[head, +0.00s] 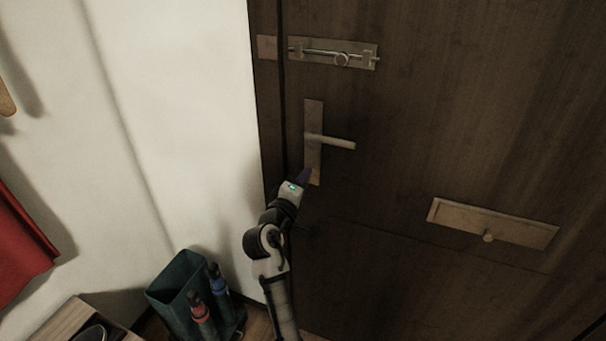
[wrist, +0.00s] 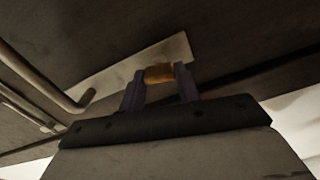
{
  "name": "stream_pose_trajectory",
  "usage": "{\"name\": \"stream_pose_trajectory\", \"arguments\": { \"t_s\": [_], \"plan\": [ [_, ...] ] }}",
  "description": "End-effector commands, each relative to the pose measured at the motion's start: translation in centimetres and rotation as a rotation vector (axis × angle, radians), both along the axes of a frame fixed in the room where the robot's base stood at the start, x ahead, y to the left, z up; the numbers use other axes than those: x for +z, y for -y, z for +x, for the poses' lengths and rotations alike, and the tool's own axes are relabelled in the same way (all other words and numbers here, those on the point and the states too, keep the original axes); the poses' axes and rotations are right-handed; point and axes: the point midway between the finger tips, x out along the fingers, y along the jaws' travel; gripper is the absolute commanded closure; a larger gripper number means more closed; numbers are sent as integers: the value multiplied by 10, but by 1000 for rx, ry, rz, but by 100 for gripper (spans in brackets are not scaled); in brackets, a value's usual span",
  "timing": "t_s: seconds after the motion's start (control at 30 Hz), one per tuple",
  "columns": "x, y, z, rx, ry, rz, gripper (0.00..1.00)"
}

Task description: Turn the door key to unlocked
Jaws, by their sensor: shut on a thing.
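The door (head: 430,120) is dark wood and looks closed. Its lever handle (head: 335,142) sits on a tall metal plate (head: 313,118) near the door's left edge. My gripper (head: 303,178) is at the lower end of this plate and hides the keyhole area in the head view. In the wrist view, my gripper (wrist: 160,80) is shut on a small orange-brown key (wrist: 159,73), held between the two fingers against the plate (wrist: 125,70). The key's shaft and the lock opening are hidden, so I cannot tell the key's turn angle from the lock's markings.
A sliding bolt (head: 335,54) is mounted above the handle, bridging door and frame. A letter flap (head: 492,222) with a knob is at right. A dark green bin (head: 178,290) with umbrellas stands lower left. The lever (wrist: 45,88) is close left of my gripper.

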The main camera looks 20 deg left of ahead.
Motion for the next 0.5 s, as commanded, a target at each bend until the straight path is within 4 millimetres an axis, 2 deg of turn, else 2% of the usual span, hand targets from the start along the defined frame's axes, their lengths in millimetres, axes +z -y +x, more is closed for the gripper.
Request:
{"name": "stream_pose_trajectory", "arguments": {
  "t_s": [0.2,0.5],
  "plan": [
    [1,0,0,0,-8,-132,90],
    [-2,0,0,0,-11,-220,90]
  ]
}}
